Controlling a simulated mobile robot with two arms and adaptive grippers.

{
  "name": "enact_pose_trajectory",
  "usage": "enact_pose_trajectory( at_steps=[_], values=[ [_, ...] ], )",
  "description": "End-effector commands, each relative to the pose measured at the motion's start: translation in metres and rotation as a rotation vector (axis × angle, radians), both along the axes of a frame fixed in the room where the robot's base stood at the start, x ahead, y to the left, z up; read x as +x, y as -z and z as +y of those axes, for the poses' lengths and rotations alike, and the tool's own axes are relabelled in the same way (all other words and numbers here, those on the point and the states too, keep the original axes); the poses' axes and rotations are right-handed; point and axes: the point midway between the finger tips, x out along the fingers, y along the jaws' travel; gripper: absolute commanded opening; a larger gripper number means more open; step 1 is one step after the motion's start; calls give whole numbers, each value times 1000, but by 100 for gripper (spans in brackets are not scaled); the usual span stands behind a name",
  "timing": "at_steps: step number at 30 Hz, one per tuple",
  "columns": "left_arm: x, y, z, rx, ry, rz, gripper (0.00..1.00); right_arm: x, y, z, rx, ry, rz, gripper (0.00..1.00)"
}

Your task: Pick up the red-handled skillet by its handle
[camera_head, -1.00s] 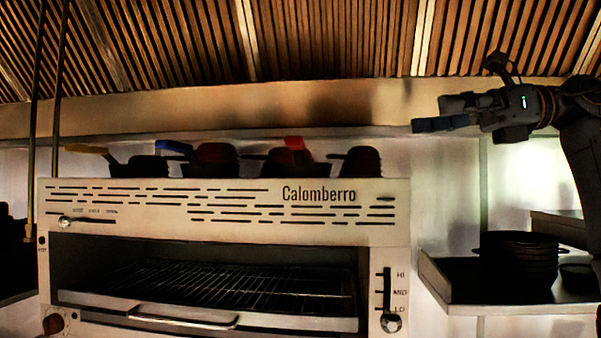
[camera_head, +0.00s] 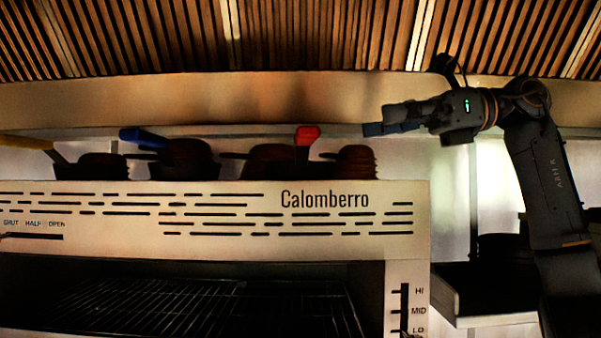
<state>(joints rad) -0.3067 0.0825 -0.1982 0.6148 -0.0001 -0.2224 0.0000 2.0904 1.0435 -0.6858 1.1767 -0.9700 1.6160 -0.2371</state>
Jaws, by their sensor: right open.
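The red handle (camera_head: 307,136) of a skillet sticks up from among the dark pans on top of the oven. The skillet's dark body (camera_head: 268,162) sits in or against a stack, and I cannot tell its exact outline. My right gripper (camera_head: 372,129) is open and empty. It points left, to the right of the red handle and at about its height, with a clear gap between them in the picture. My left gripper is not in view.
A blue-handled pan (camera_head: 184,155) and a yellow-handled pan (camera_head: 95,165) stand left of the red handle; another dark stack (camera_head: 357,162) stands right. A shelf (camera_head: 446,298) is lower right.

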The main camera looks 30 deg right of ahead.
Motion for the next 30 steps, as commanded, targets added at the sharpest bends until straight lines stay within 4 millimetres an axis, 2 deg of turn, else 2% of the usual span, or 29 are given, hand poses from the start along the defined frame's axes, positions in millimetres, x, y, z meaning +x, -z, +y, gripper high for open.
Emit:
enact_pose_trajectory(
  at_steps=[3,6,11,13,16,21,28,29,30],
  values=[
    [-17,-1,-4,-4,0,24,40,11,3,17,-3,-2,2,100],
    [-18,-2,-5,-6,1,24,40,16,4,25,-2,-2,3,100],
    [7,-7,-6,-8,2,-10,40,21,4,34,-2,-2,3,100],
    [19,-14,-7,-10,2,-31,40,27,4,43,-3,-3,5,100],
    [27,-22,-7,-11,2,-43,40,36,4,56,-4,-2,4,100],
    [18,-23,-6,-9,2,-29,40,44,8,70,-2,-1,1,100],
    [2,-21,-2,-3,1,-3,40,45,9,71,0,-1,0,100],
    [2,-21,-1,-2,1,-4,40,45,9,71,0,-1,0,96],
    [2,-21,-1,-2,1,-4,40,45,9,71,0,0,0,88]
  ],
)
